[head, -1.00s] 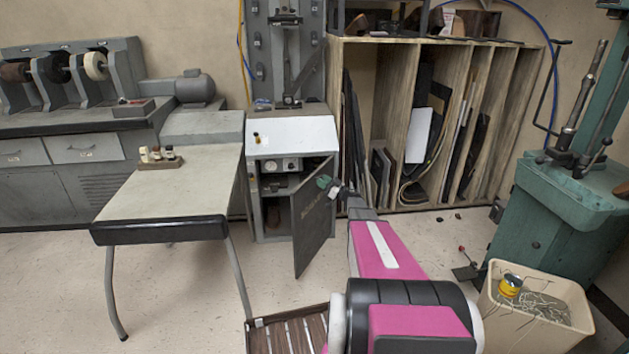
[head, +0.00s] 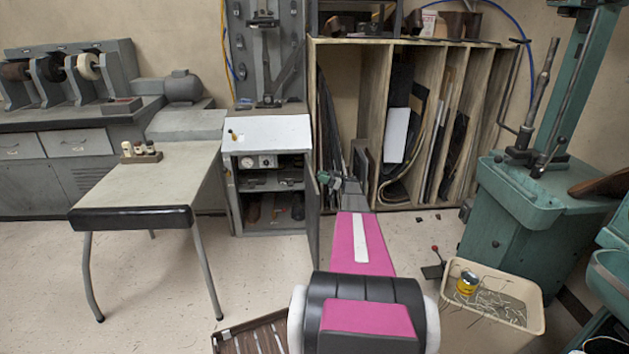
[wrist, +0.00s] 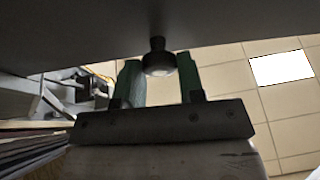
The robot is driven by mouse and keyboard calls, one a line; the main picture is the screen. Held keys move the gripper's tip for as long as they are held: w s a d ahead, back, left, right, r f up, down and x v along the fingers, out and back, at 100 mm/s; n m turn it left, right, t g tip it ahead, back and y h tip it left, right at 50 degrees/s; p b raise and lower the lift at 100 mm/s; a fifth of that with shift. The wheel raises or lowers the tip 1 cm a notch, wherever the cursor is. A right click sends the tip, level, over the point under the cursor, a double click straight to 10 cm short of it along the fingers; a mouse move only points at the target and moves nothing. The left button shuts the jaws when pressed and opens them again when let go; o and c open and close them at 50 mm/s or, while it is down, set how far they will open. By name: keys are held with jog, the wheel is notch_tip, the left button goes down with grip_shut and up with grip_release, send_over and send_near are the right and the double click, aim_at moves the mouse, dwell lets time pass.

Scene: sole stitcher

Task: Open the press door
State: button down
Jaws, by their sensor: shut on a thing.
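The press (head: 265,133) is a grey cabinet with a sloped light top, left of centre in the head view. Its door (head: 313,215) stands wide open, hinged at the right side and seen nearly edge-on. The interior shows a round gauge and shelves with dark items. My gripper (head: 333,183) is at the door's outer face, on its right. In the wrist view, the green fingers of my gripper (wrist: 158,75) are shut on a round door knob (wrist: 158,63). The dark door panel (wrist: 70,35) fills the top of that view.
A grey table (head: 150,185) stands left of the press. A wooden rack (head: 375,120) with sheets stands behind my arm. A cream bin (head: 535,318) and a green machine (head: 520,240) are at the right. A slatted tray (head: 245,335) lies low in front.

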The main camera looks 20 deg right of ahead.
jog(key=shift+d, duration=0.1)
dwell(0.4)
jog(key=c, duration=0.8)
grip_release()
jog(key=shift+o, duration=0.2)
jog(key=shift+r, duration=0.15)
